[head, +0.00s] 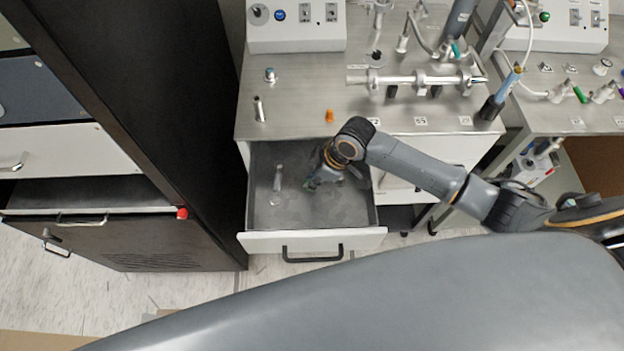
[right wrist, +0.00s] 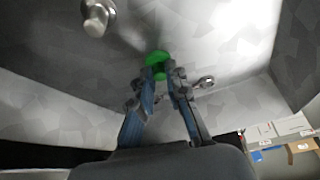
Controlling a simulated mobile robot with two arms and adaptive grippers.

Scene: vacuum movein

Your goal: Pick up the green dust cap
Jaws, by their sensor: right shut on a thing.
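The green dust cap (right wrist: 157,60) shows in the right wrist view between the fingertips of my right gripper (right wrist: 162,80). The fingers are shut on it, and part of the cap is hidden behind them. In the head view my right gripper (head: 312,184) reaches down into the open drawer (head: 290,222), right of its middle. There the cap is mostly hidden by the gripper and too small to make out clearly. I cannot tell whether the cap touches the drawer floor. My left gripper is not in view.
A silver fitting (head: 278,178) and a small ring (head: 274,202) are in the drawer, left of my right gripper. An orange cap (head: 329,115) sits on the metal bench (head: 300,90) above the drawer. A dark cabinet (head: 125,95) stands at left.

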